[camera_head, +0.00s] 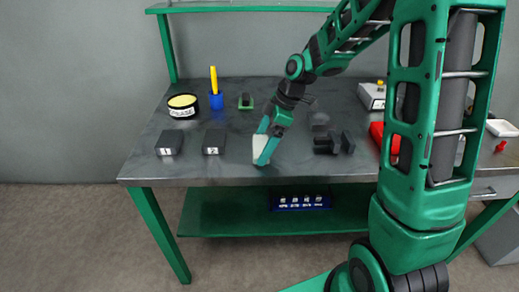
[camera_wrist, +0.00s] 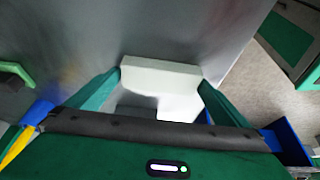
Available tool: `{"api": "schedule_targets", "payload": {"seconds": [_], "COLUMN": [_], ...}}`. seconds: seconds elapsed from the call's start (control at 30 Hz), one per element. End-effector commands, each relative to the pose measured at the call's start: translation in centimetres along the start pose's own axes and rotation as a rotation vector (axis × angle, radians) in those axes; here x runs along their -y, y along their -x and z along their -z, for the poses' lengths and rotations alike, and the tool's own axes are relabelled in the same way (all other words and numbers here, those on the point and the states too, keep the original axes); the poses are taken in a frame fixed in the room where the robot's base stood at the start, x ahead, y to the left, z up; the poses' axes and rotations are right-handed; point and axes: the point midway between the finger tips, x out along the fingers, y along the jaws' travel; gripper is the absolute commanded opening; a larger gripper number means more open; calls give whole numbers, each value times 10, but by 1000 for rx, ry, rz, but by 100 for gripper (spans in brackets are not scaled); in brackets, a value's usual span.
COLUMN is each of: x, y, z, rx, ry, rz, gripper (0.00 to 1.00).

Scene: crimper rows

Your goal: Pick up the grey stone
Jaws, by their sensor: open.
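A pale grey rectangular block (camera_head: 259,143), which looks like the grey stone, is at the front middle of the workbench. In the wrist view the block (camera_wrist: 160,74) lies crosswise between my fingertips, its ends close to both. My gripper (camera_head: 261,149) reaches down at a slant with its fingers on either side of the block. The wrist view also shows my gripper (camera_wrist: 161,80) open; I cannot tell whether the fingers touch the block. One finger covers part of the block in the head view.
Two dark numbered blocks, 1 (camera_head: 169,142) and 2 (camera_head: 214,142), stand left of my gripper. A grease tin (camera_head: 182,107) and blue cup (camera_head: 216,101) are behind them. Dark pieces (camera_head: 335,143) and a red item (camera_head: 391,139) lie to the right. The bench's front edge (camera_head: 235,180) is close.

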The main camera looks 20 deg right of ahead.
Motion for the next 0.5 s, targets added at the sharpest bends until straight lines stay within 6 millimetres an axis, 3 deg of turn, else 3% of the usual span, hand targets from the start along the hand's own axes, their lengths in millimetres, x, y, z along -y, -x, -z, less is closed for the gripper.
{"api": "schedule_targets", "payload": {"seconds": [0.2, 0.37, 0.5], "x": [0, 0, 0], "y": [0, 0, 0], "z": [0, 0, 0], "rx": [0, 0, 0], "ry": [0, 0, 1], "rz": [0, 0, -1], "gripper": [98, 60, 60]}}
